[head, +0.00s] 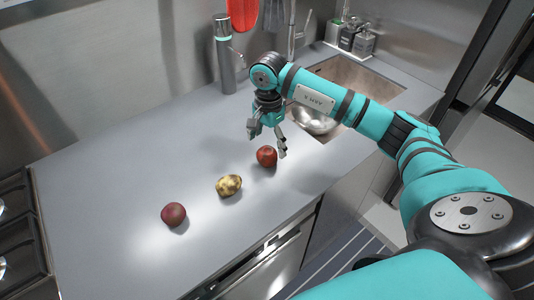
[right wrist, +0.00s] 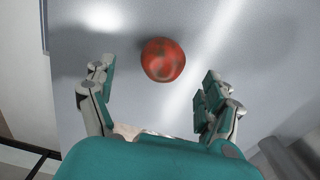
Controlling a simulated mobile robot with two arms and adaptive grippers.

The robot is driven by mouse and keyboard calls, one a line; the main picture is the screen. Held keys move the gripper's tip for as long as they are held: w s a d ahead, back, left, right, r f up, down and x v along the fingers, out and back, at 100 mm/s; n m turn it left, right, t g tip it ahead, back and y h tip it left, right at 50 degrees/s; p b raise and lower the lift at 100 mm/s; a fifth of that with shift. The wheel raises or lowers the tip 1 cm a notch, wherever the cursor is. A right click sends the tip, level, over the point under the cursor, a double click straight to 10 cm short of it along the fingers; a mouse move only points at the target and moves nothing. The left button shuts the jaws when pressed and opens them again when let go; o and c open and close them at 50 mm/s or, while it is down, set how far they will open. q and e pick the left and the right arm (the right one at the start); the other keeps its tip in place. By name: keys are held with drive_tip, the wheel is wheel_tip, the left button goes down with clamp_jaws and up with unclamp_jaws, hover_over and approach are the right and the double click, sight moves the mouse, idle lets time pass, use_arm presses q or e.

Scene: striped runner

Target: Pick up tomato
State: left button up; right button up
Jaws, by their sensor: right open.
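The tomato (head: 266,156) is round and red and rests on the grey counter near its front edge. It also shows in the right wrist view (right wrist: 162,60) at the upper middle, with darker patches on its skin. My right gripper (head: 268,141) is open and empty, its fingers pointing down just above and behind the tomato. In the right wrist view, the fingers (right wrist: 158,76) are spread to either side, and the tomato appears between and slightly beyond their tips, with no visible contact. My left gripper is not in view.
A yellow mottled, potato-like item (head: 229,185) and a dark red round item (head: 174,214) lie on the counter (head: 110,180) left of the tomato. A sink (head: 360,78) with a metal bowl (head: 314,122) is at the right. A dark bottle (head: 225,62) stands behind. The left counter is mostly clear.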

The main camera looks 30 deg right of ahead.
sight(267, 150)
drive_tip(key=shift+f, duration=0.3)
drive_tip(key=f+p, duration=0.1)
drive_tip(key=f, duration=0.1)
drive_tip(key=f+p, duration=0.1)
drive_tip(key=shift+w+a+f, duration=0.1)
drive_tip(key=shift+w+f, duration=0.1)
drive_tip(key=shift+f, duration=0.65)
drive_tip(key=c, duration=1.3)
